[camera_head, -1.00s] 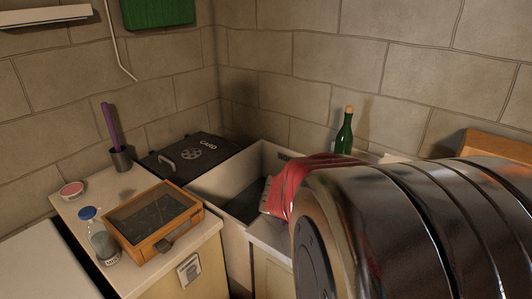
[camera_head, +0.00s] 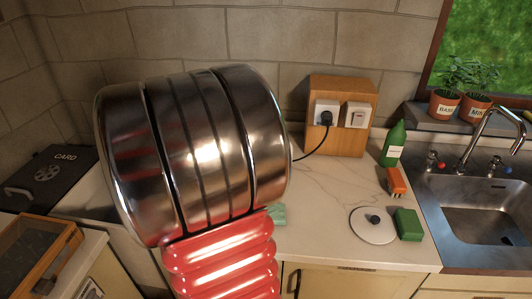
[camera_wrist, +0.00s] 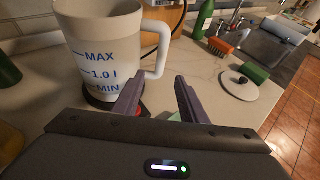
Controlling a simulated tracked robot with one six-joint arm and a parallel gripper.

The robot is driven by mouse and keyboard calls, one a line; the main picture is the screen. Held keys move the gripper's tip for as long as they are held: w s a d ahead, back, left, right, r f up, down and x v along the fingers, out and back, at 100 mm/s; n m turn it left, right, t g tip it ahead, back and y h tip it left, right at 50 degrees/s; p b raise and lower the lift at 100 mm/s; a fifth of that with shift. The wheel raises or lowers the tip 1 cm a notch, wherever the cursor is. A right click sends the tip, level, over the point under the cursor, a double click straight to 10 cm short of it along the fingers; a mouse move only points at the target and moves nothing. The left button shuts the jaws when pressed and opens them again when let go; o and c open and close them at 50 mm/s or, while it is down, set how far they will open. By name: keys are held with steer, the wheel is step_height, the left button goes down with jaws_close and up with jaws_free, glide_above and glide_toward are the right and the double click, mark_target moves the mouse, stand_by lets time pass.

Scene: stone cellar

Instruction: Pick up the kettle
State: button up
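The kettle (camera_wrist: 100,45) is a white jug with blue MAX, 1.0 l and MIN marks. It stands upright on a dark base (camera_wrist: 100,103) on the counter in the wrist view, its top cut off by the frame. Its white handle (camera_wrist: 163,50) faces right, towards my gripper. My gripper (camera_wrist: 159,77) is open and empty, its two purple-grey fingers apart with the handle just beyond and between their tips. I cannot tell whether they touch it. In the head view my arm hides the kettle and my gripper.
A white lid (camera_head: 373,228) with a black knob lies on the counter (camera_head: 335,190). A green sponge (camera_head: 409,224), an orange brush (camera_head: 396,182) and a green bottle (camera_head: 394,145) are near the sink (camera_head: 485,215). A wooden socket block (camera_head: 340,90) with a plugged-in cord stands behind.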

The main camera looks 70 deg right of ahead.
steer(key=x, duration=0.6)
steer(key=shift+s+d, duration=0.1)
steer(key=shift+x, duration=2.6)
steer(key=shift+r, duration=0.1)
jaws_close()
steer(key=shift+d+r, duration=0.1)
